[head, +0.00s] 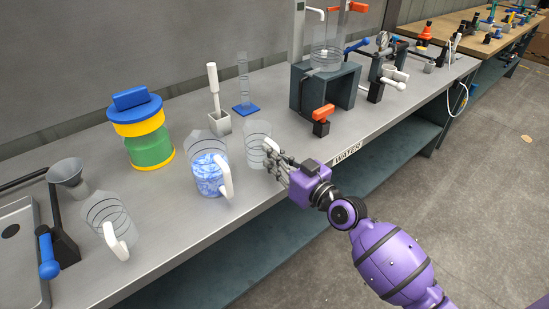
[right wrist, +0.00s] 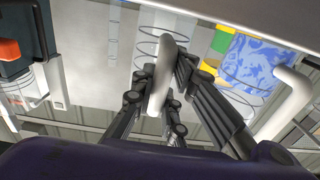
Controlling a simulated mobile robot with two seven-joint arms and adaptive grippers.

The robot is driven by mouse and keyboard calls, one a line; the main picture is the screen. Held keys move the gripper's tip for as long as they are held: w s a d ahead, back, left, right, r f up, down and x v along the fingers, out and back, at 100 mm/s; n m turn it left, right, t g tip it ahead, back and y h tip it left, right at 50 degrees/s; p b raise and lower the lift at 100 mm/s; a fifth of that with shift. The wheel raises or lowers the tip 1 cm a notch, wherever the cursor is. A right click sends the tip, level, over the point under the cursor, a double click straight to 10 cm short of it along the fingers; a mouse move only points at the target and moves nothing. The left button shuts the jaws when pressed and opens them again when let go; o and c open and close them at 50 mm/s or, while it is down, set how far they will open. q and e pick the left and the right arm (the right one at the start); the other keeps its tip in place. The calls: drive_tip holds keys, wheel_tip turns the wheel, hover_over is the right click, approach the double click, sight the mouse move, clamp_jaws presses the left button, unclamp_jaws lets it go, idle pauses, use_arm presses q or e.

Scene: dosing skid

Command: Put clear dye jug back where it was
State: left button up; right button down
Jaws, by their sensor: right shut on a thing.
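A clear jug (head: 256,142) with dark rings and a white handle is at the bench, just right of a jug of blue-patterned content (head: 208,172). My right gripper (head: 277,160) is shut on the clear jug's handle, on the jug's right side. In the right wrist view the white handle (right wrist: 163,70) sits between the dark fingers (right wrist: 160,100), with the clear ringed body behind it. The jug looks upright and empty; I cannot tell whether its base touches the bench. My left gripper is out of view.
Another clear jug (head: 106,215) stands at the front left by a funnel (head: 68,172). A WATER label (head: 347,153) marks the bench edge.

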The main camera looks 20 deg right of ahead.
drive_tip(key=shift+r, duration=0.1)
drive_tip(key=shift+f, duration=0.2)
drive_tip(key=c, duration=1.7)
unclamp_jaws()
drive_tip(key=shift+c, duration=0.2)
drive_tip(key=shift+r, duration=0.1)
